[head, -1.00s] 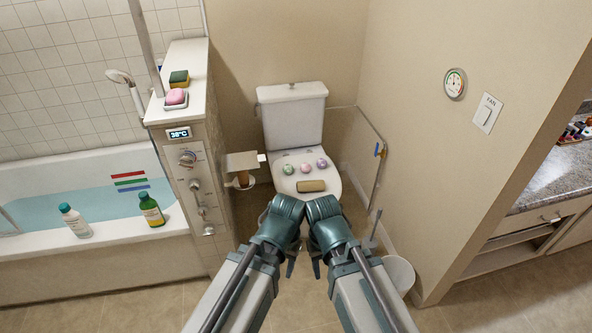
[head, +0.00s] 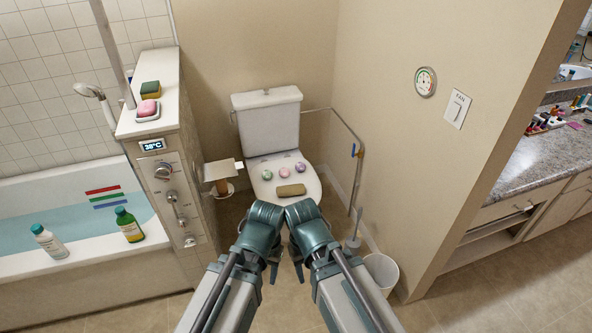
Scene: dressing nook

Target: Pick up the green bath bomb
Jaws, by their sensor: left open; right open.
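The green bath bomb (head: 267,175) is a small ball on the closed white toilet lid (head: 262,191). It is the leftmost of three balls in a row, beside a pink one (head: 284,172) and a purple one (head: 300,167). My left gripper (head: 272,272) and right gripper (head: 298,268) are side by side in front of the toilet, apart from the bath bomb. Both are open and hold nothing I can see. Their fingers are partly hidden by my wrists.
A grab rail (head: 355,170), toilet brush (head: 354,240) and white bin (head: 382,272) are on the right.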

